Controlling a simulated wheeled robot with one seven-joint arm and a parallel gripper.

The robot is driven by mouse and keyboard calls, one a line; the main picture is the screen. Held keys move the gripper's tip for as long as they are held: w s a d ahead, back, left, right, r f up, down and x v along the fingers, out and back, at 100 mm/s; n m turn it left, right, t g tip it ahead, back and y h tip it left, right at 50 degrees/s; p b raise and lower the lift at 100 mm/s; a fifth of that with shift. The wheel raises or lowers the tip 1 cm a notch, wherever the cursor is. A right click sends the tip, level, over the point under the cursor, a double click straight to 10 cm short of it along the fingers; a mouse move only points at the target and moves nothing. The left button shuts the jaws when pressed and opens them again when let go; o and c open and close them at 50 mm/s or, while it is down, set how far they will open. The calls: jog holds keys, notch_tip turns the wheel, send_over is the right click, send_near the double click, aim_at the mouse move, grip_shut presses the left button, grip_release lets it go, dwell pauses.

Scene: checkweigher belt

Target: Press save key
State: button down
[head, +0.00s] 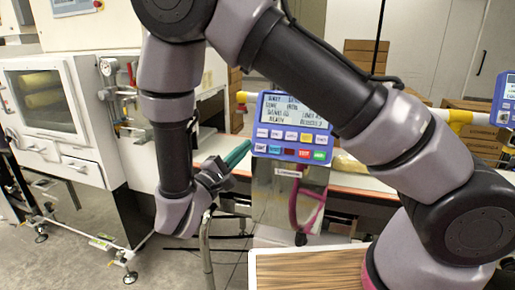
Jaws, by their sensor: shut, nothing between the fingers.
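The blue control panel (292,126) stands upright on a metal post, with a lit screen (292,111) above two rows of keys. The upper row has pale keys and a yellow key (306,137). The lower row includes a blue key (275,149), a dark key, a red key (304,153) and a green key (319,155). The key labels are too small to read surely, so I cannot tell which is save. My gripper (247,147), with teal fingers, is shut and empty, just left of the panel's lower left edge. Whether it touches the panel is unclear.
A white machine with a window (42,100) stands at the left. A belt line runs behind the panel, with cardboard boxes (365,58) beyond. A second blue panel (508,88) is at the right edge. A wooden-topped surface (310,270) is at the bottom.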

jog(key=shift+w+d+f, duration=0.45)
jog(key=shift+w+f, duration=0.2)
jog(key=shift+w, duration=0.6)
jog(key=shift+w+d+f, duration=0.45)
jog(key=shift+w+f, duration=0.25)
jog(key=shift+w, duration=0.5)
jog(key=shift+w+d+f, duration=0.45)
jog(key=shift+w+f, duration=0.2)
jog(key=shift+w, duration=0.6)
jog(key=shift+w+d+f, duration=0.15)
jog(key=shift+w, duration=0.2)
jog(key=shift+w+d+f, duration=0.15)
jog(key=shift+w+f, duration=0.05)
jog(key=shift+w, duration=0.1)
jog(key=shift+s, duration=0.1)
dwell(0.4)
jog(key=shift+s+a+r, duration=0.25)
jog(key=shift+s+r, duration=0.15)
jog(key=shift+s, duration=0.15)
jog(key=shift+s+a+r, duration=0.25)
jog(key=shift+s+r, duration=0.15)
jog(key=shift+s, duration=0.3)
jog(key=shift+s+a+r, duration=0.25)
jog(key=shift+s+r, duration=0.1)
jog(key=shift+s, duration=0.4)
jog(key=shift+s+a+r, duration=0.25)
jog(key=shift+s+r, duration=0.15)
jog(key=shift+s, duration=0.3)
